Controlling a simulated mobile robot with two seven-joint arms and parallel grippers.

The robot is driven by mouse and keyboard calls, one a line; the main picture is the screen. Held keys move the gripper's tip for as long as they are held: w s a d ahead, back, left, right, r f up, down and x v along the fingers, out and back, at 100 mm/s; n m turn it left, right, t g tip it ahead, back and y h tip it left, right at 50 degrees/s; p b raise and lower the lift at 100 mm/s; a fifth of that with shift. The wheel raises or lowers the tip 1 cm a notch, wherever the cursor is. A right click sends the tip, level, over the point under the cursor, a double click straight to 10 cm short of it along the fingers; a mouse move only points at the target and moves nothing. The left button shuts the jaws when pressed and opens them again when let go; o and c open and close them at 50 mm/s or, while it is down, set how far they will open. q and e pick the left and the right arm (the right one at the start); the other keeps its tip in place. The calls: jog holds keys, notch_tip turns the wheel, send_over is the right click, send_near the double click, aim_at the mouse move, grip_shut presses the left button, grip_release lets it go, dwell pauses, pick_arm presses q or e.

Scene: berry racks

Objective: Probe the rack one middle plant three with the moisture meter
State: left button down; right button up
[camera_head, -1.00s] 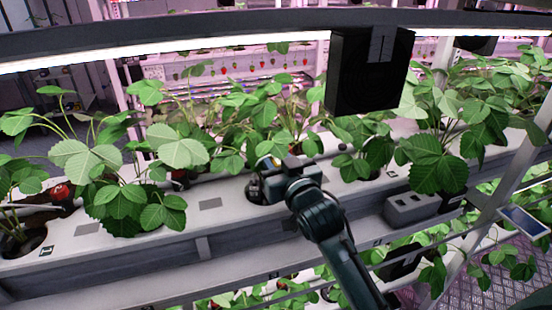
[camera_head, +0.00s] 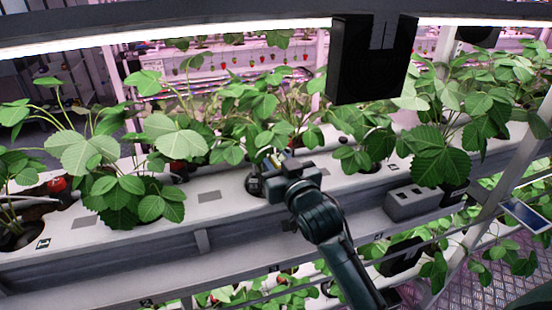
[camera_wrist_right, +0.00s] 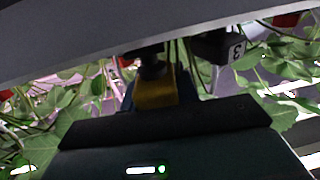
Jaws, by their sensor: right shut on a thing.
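My right gripper (camera_head: 274,168) is at the white planting channel (camera_head: 90,228) in the head view, just above and beside a dark plant opening (camera_head: 254,187). It is shut on the moisture meter, whose yellow body (camera_wrist_right: 155,93) shows between the fingers in the right wrist view. The probe end is hard to make out. A dark block marked 3 (camera_wrist_right: 228,48) is close beside the meter in that view. The strawberry plant (camera_head: 262,120) stands behind the gripper, its stems partly hidden by the hand and leaves. My left gripper is not in view.
Leafy neighbouring plants crowd the left (camera_head: 125,190) and right (camera_head: 440,155). A black box (camera_head: 370,60) and a light bar (camera_head: 210,35) hang above. A grey block with holes (camera_head: 410,202) sits at the channel's front right. A slanted post (camera_head: 505,180) stands at right.

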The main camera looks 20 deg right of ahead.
jog(key=shift+f, duration=0.45)
jog(key=o, duration=1.6)
jog(key=shift+r, duration=0.1)
jog(key=shift+r+p, duration=0.55)
jog(key=shift+r, duration=0.05)
notch_tip(320, 180, up, 3)
jog(key=p, duration=0.3)
jog(key=shift+r, duration=0.85)
